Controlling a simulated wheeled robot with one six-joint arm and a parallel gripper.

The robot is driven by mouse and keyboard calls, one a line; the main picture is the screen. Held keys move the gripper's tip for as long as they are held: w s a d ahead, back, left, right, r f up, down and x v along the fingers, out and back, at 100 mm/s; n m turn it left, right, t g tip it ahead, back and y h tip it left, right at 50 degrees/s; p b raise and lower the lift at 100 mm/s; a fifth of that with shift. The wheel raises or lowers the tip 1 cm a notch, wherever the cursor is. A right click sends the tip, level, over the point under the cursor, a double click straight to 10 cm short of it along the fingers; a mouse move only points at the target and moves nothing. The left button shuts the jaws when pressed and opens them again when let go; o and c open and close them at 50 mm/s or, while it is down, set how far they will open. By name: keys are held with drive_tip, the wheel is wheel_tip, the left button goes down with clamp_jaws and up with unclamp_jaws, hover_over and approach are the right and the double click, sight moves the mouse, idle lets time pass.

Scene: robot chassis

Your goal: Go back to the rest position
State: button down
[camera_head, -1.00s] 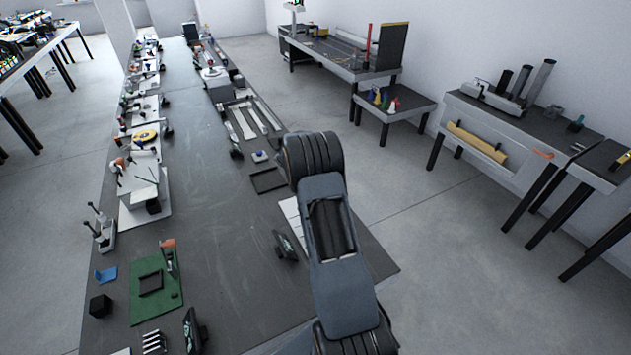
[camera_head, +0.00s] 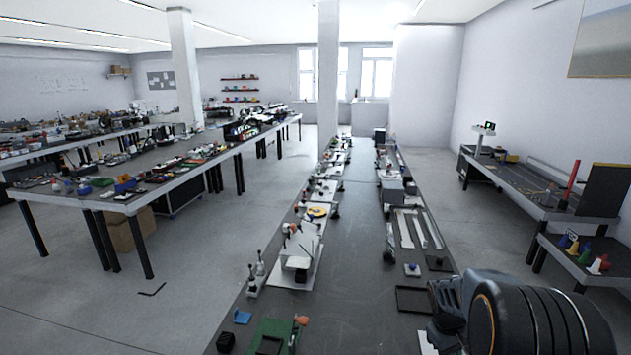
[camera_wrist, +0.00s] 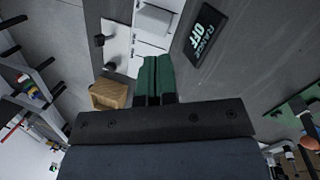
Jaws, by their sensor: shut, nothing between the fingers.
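My gripper (camera_wrist: 157,80) shows in the wrist view with its two green fingers side by side, shut and empty. It is above the long grey workbench (camera_head: 345,315). In the head view my arm fills the lower right corner and the gripper itself is out of sight. Below the fingers in the wrist view are a white sheet (camera_wrist: 118,35) and a black device marked "OFF" (camera_wrist: 206,32). The fingers touch nothing that I can see.
Tools and small fixtures line the bench's left side, with a green mat (camera_head: 268,335) near the front. A black frame (camera_head: 413,301) lies near my arm. The bench's middle strip is clear. A side table (camera_head: 575,255) with coloured cones stands at the right.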

drive_tip(key=s+a+r+m+t+y, duration=0.2)
drive_tip(key=s+a+r+t, duration=0.4)
drive_tip(key=s+a+r, duration=0.7)
drive_tip(key=a+m+b, duration=0.1)
drive_tip(key=a, duration=0.2)
drive_tip(key=shift+s+r+y, duration=0.25)
drive_tip(key=shift+r+y, duration=0.05)
drive_tip(key=shift+r, duration=0.05)
